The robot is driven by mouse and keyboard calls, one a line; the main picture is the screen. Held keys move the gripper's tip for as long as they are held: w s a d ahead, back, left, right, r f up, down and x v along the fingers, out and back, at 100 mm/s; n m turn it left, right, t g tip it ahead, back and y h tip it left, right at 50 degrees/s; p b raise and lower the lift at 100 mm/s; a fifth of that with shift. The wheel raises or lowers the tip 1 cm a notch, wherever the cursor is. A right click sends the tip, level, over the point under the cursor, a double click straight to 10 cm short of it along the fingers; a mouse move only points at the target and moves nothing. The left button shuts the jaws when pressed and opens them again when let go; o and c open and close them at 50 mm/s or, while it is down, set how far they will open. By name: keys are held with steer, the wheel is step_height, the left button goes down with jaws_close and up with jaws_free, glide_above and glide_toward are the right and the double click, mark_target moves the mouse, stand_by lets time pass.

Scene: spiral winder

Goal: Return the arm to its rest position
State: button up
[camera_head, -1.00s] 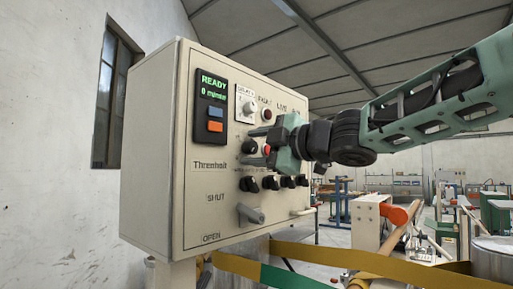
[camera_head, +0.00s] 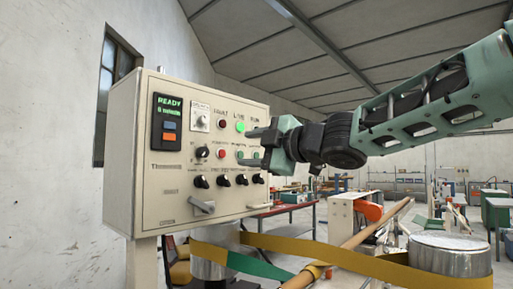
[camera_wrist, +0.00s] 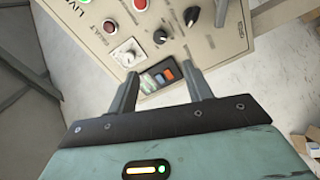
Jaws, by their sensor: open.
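My gripper (camera_head: 252,147) is open and empty at the end of my green arm, in front of the right part of the beige control panel (camera_head: 150,205). In the wrist view its two dark fingers (camera_wrist: 162,88) stand apart with the panel (camera_wrist: 215,45) beyond them. Nothing is between the fingers, and whether they are clear of the panel is hard to tell in the head view. The panel's display (camera_head: 168,105) reads READY. A green lamp (camera_head: 240,126) is bright under LIVE. The gripper hides part of the panel's right side.
A lever (camera_head: 202,207) sits low on the panel, below a row of black knobs (camera_head: 222,181). A yellow and green band (camera_head: 330,258) runs to a metal drum (camera_head: 450,255) at the lower right. A white wall stands at the left. The space above the band is open.

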steer(key=shift+s+d, duration=0.25)
steer(key=shift+d, duration=0.05)
steer(key=shift+f, duration=0.1)
steer(key=s+d+f+m+g+h, duration=0.2)
steer(key=s+f+m+h, duration=0.25)
steer(key=f, duration=0.75)
steer(key=s+d+f+m+g+h, duration=0.15)
steer(key=s+f+m+h, duration=0.35)
steer(key=f, duration=0.7)
steer(key=s+d+f+m+g+h, duration=0.1)
steer(key=s+d+f+m+g, duration=0.1)
steer(key=s+f, duration=0.3)
steer(key=s+d+f+m+g+h, duration=0.1)
steer(key=s+f, duration=0.5)
steer(key=s, duration=0.6)
steer(key=s+d+f+m+g+h, duration=0.1)
steer(key=s+d+f+m+g, duration=0.2)
steer(key=s+d+f+g, duration=0.2)
steer(key=s+g, duration=0.1)
steer(key=s, duration=0.2)
steer(key=shift+s+f, duration=0.15)
steer(key=shift+s, duration=0.1)
steer(key=shift+d, duration=0.1)
